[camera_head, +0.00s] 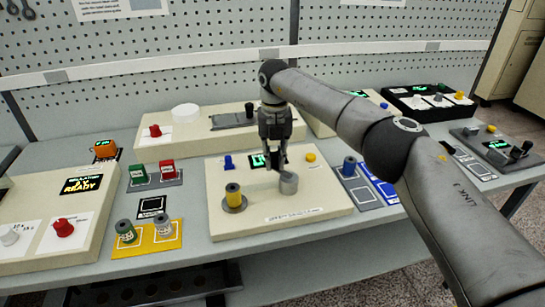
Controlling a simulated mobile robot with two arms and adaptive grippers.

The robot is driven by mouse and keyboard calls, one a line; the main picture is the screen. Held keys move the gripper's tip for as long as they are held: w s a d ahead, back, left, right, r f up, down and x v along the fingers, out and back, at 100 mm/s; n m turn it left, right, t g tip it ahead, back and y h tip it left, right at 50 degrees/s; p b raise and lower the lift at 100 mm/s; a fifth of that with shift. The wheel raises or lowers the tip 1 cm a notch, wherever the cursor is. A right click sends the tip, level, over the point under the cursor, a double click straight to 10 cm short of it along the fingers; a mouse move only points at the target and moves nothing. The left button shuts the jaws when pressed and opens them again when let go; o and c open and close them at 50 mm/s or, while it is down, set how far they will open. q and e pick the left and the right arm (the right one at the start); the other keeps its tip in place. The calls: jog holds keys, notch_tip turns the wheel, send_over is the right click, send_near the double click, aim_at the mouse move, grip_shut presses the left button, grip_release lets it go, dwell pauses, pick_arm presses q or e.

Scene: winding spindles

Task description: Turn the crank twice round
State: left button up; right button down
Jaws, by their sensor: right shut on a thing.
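A cream winder box (320,203) stands on the bench in the middle of the view. A spool wound in yellow (233,197) stands upright at its left on a round base. A grey cylinder (289,184), which looks like the crank's knob, is at the middle of the box top. My right gripper (279,166) points down from above and is shut on the crank at this grey part. The gripper hides much of the crank and part of a small green display (257,160). My left gripper is out of view.
A blue knob (228,162) and a yellow button (310,157) sit on the same box. Left are a yellow tray (160,247) with two spools and a ready-sign console (85,186). A pegboard (190,60) closes the back.

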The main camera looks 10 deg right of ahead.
jog(key=shift+w+d+r+m, duration=0.1)
jog(key=shift+w+d+m, duration=0.1)
jog(key=shift+m, duration=0.3)
jog(key=c, duration=1.3)
grip_release()
notch_tip(320, 180, up, 12)
jog(key=shift+f, duration=0.1)
